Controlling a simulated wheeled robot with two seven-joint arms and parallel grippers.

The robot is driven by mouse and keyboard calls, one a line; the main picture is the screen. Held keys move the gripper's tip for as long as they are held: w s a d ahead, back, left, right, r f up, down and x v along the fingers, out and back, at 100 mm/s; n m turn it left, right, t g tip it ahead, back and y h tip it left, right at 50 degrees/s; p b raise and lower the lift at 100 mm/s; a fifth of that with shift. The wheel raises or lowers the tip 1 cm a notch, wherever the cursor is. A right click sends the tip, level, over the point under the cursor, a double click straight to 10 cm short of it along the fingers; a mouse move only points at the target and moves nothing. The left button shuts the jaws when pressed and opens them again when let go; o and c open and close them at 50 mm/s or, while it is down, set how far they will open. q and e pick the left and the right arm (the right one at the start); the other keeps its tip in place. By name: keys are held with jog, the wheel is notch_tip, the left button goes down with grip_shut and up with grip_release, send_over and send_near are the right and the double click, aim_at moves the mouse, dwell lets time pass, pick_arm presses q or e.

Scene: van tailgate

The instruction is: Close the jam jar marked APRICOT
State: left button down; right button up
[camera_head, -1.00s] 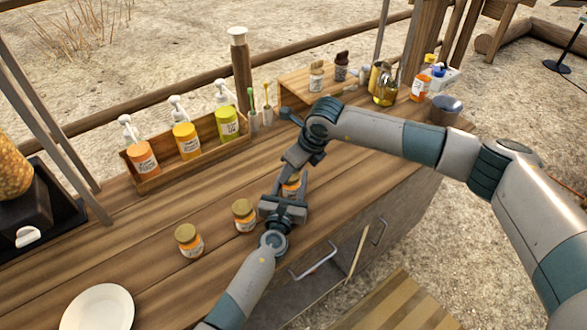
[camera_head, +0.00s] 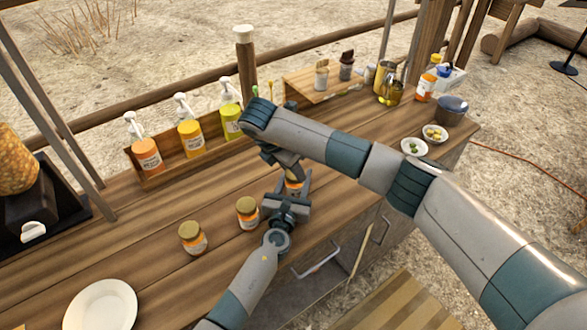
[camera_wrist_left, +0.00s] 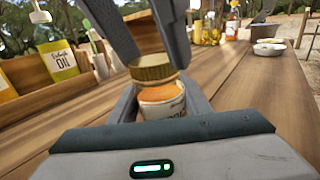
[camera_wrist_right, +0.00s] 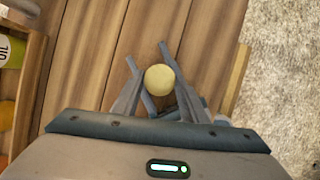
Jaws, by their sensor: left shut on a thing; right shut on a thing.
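An orange jam jar (camera_wrist_left: 162,100) stands between the fingers of my left gripper (camera_head: 287,200); the jar shows in part in the head view (camera_head: 294,187). Its label is partly hidden and I cannot read the full name. A gold lid (camera_wrist_left: 152,68) is at the jar's mouth, a little tilted in the left wrist view; I cannot tell whether it is seated. My right gripper (camera_wrist_right: 160,90) is shut on this lid from above; the lid's pale round top shows in the right wrist view (camera_wrist_right: 159,78). My left gripper is shut on the jar.
Two other gold-lidded jars (camera_head: 247,213) (camera_head: 193,237) stand to the left. A white plate (camera_head: 101,305) is at the front left. A wooden rack (camera_head: 190,160) of pump bottles stands behind. Small bowls (camera_head: 414,147) are at the right. Counter between is clear.

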jog(key=m, duration=0.2)
jog(key=m+g+h, duration=0.1)
jog(key=m, duration=0.1)
jog(key=shift+w+a, duration=0.15)
jog(key=shift+w, duration=0.1)
jog(key=m+g, duration=0.1)
jog(key=m, duration=0.2)
jog(key=shift+w, duration=0.15)
jog(key=m+g, duration=0.1)
jog(key=m, duration=0.1)
jog(key=m+g, duration=0.1)
jog(key=m, duration=0.1)
jog(key=m+g, duration=0.1)
jog(key=m, duration=0.2)
jog(key=shift+w, duration=0.25)
jog(key=o, duration=1)
jog(key=shift+r, duration=0.1)
jog(key=shift+s+r, duration=0.1)
jog(key=shift+r, duration=2.05)
